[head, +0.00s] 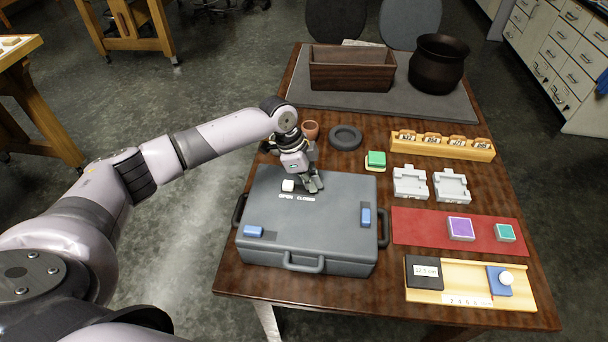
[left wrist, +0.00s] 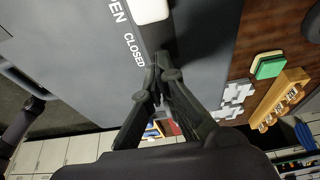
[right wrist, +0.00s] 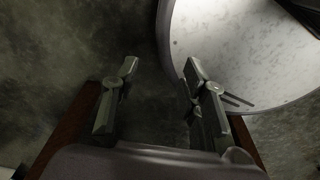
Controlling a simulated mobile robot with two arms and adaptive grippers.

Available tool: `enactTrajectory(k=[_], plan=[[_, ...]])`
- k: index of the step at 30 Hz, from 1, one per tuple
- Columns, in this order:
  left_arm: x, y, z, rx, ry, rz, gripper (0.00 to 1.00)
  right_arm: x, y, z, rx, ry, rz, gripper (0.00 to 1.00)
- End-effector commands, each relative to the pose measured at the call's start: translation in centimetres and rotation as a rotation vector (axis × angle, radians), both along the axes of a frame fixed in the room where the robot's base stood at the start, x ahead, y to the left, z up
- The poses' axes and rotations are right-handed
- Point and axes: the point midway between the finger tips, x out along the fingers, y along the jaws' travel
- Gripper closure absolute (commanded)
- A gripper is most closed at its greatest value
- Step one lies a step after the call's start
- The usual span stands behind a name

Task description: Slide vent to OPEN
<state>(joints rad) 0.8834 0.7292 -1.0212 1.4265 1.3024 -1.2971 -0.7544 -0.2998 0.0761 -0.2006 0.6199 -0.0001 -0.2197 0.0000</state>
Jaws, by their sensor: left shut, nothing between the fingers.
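The vent's white slider knob (head: 288,185) sits on the lid of a grey case (head: 320,240), above the word OPEN in the lettering (head: 296,198). In the left wrist view the knob (left wrist: 150,10) is at the OPEN end of a dark slot, with the word CLOSED (left wrist: 135,50) farther along. My left gripper (head: 315,187) is shut and empty, low over the CLOSED end of the slot. A small gap shows between its fingertips (left wrist: 161,68) and the knob. Whether the tips touch the lid is unclear. My right gripper (right wrist: 160,78) is open and empty, away from the case.
Blue latches (head: 253,232) and dark handles (head: 303,262) stand out from the case. A clay pot (head: 310,130), a dark ring (head: 345,138) and a green block (head: 376,158) are behind it. A red mat (head: 415,228) and wooden tray (head: 455,270) lie to the right.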

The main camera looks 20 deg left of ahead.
Motion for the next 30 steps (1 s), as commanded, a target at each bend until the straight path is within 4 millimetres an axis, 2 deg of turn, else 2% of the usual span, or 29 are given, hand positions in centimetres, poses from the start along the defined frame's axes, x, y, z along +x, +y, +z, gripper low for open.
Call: enactTrajectory(k=[1,6,13,19,30], plan=[[0.0,-0.2,0.8,0.000,-0.003,0.002,1.00,0.1,-0.1,0.4,-0.001,-0.002,0.000,0.60],[-0.4,1.2,4.5,-0.001,-0.006,0.002,1.00,0.6,-0.8,-0.9,-0.009,-0.008,0.002,0.60],[-0.8,2.5,8.3,-0.001,-0.003,0.001,1.00,0.1,-1.1,-1.6,-0.013,-0.001,0.003,0.60],[-1.0,2.8,9.5,-0.002,-0.001,0.000,1.00,-0.5,-0.4,-1.8,-0.006,0.007,0.000,0.60],[-1.0,2.8,9.6,-0.002,-0.001,0.000,1.00,-0.2,0.3,-1.7,0.003,0.003,-0.002,0.60]])
